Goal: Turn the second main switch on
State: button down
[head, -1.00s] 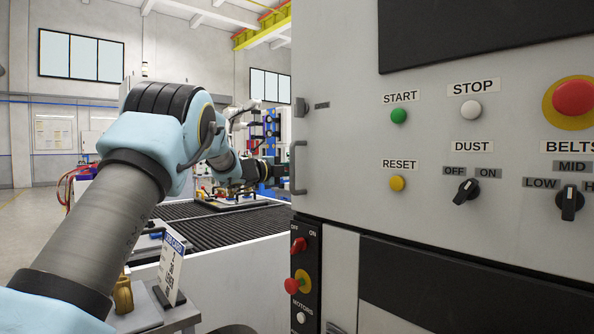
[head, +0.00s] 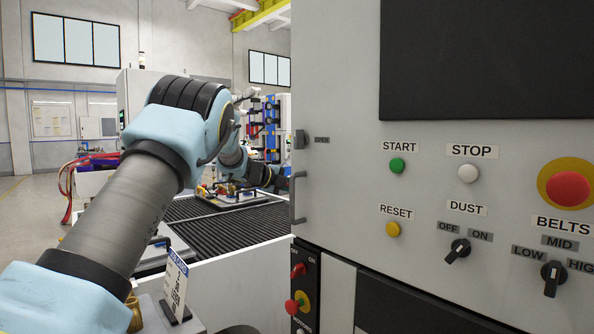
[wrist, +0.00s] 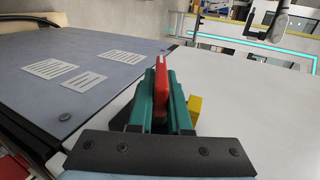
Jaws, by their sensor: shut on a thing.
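A red switch handle (wrist: 162,62) stands up between the teal fingers of my gripper (wrist: 161,90) in the wrist view. The fingers are shut on it, one on each side, and hide its lower part. A yellow part (wrist: 194,108) shows just right of the fingers. In the head view my gripper (head: 283,184) is at the left edge of the grey cabinet, mostly hidden, and the held handle is not visible. A separate red OFF/ON switch (head: 298,271) is on the black strip low on the cabinet.
The cabinet front carries a green START button (head: 397,166), a DUST knob (head: 458,251), a BELTS knob (head: 553,277) and a red stop button (head: 567,188). A handle (head: 298,196) juts from its left edge. A roller conveyor (head: 220,232) lies behind my arm.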

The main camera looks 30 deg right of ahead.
jog(key=shift+r+y+p, duration=0.4)
jog(key=shift+y+p, duration=0.4)
jog(key=shift+p, duration=0.35)
jog(key=shift+d+f+g+y+p, duration=0.15)
jog(key=shift+g+y+p, duration=0.15)
jog(key=shift+y+p, duration=0.4)
jog(key=shift+f+y, duration=0.15)
jog(key=shift+y, duration=0.75)
jog(key=shift+w+g+y, duration=0.1)
jog(key=shift+g+y, duration=0.2)
jog(key=shift+y, duration=1.3)
jog(key=c, duration=0.9)
grip_release()
jog(key=shift+o, duration=0.2)
